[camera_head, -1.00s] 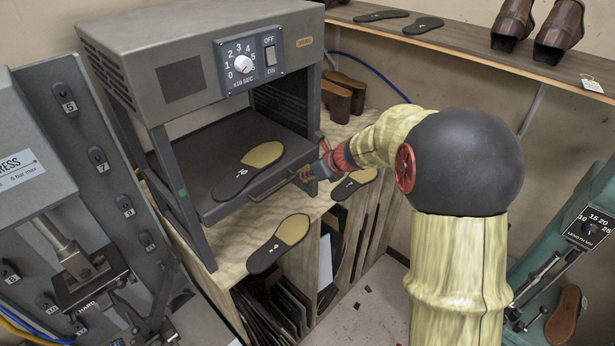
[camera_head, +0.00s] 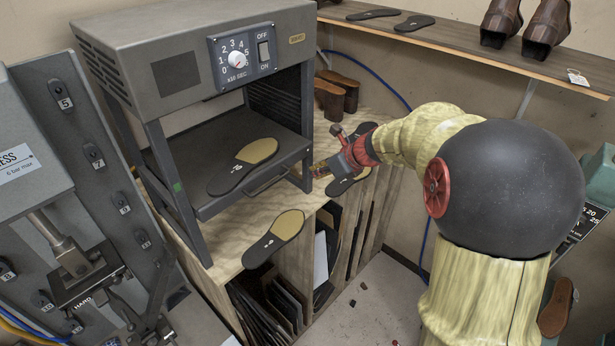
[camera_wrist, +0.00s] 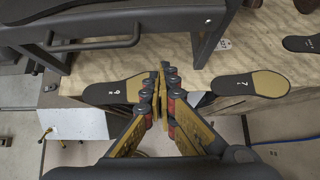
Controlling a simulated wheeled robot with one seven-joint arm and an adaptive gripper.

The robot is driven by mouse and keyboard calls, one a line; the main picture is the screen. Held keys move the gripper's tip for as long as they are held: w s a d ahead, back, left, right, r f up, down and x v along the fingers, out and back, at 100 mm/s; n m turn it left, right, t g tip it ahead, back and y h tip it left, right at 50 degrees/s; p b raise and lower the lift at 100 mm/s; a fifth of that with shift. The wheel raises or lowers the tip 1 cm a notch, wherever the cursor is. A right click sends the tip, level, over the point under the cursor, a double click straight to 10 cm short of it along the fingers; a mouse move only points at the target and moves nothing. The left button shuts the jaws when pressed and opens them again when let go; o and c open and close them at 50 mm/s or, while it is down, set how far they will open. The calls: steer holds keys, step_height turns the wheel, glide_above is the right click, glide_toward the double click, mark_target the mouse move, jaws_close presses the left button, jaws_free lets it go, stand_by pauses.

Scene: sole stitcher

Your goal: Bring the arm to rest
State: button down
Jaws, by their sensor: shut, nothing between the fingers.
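My arm reaches in from the right in the head view, with my gripper (camera_head: 322,170) just off the right front corner of the heater's tray. In the wrist view my gripper (camera_wrist: 164,72) has its fingers together and empty, over the edge of the wooden bench. One sole lies on either side of the fingers there: a left sole (camera_wrist: 112,92), partly covered by a finger, and a right sole (camera_wrist: 255,84). I cannot tell whether the fingers touch the left sole.
The grey heater (camera_head: 190,50) has a dial, a switch and a tray (camera_head: 215,140) bearing a sole (camera_head: 243,166). Another sole (camera_head: 273,238) overhangs the bench front (camera_head: 225,262). A grey press (camera_head: 30,170) stands left. A shelf (camera_head: 460,45) with shoes runs behind. Floor shows below my arm.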

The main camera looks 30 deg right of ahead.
steer(key=v, duration=0.5)
steer(key=s+a+f+n+g+b, duration=0.2)
steer(key=s+a+f+n+b, duration=0.15)
steer(key=s+n, duration=0.3)
steer(key=s+a+f+n+g+h+b, duration=0.1)
steer(key=s+a+f+n+b, duration=0.1)
steer(key=s+f+n, duration=0.4)
steer(key=s+a+f+n+g+b, duration=0.2)
steer(key=s+n, duration=0.2)
steer(key=n, duration=0.4)
steer(key=s+a+f+n+t+h+b, duration=0.1)
steer(key=s+a+f+n+b, duration=0.3)
steer(key=b, duration=0.7)
steer(key=s+a+f+n+t+h+b, duration=0.1)
steer(key=s+a+f+n+b, duration=0.4)
steer(key=f+b, duration=0.6)
steer(key=s+n, duration=0.2)
steer(key=s, duration=0.1)
steer(key=shift+a, duration=0.2)
steer(key=c, duration=2.6)
jaws_free()
steer(key=shift+n, duration=0.25)
